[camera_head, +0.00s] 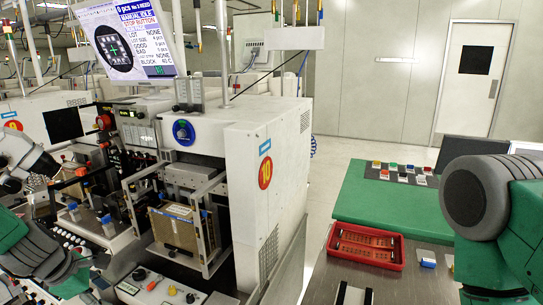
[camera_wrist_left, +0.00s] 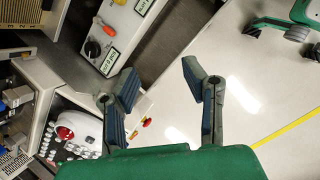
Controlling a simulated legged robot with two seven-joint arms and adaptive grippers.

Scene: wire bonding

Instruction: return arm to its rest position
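My left gripper (camera_wrist_left: 163,88) is open in the left wrist view. Its two dark ribbed fingers stand wide apart with nothing between them, and pale floor shows behind. In the head view my left arm (camera_head: 35,250) fills the lower left corner, close to the machine front; its fingers cannot be made out there. My right arm (camera_head: 490,200) comes in from the right edge, over the side of the green table. A small grey pronged part (camera_head: 352,294) at the bottom edge may be my right gripper, but it is cut off.
The wire bonding machine (camera_head: 265,180) stands in the middle, with a magazine (camera_head: 173,228) at its front. A control panel (camera_wrist_left: 115,30) is close to the left fingers. Floor is free between machine and table.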

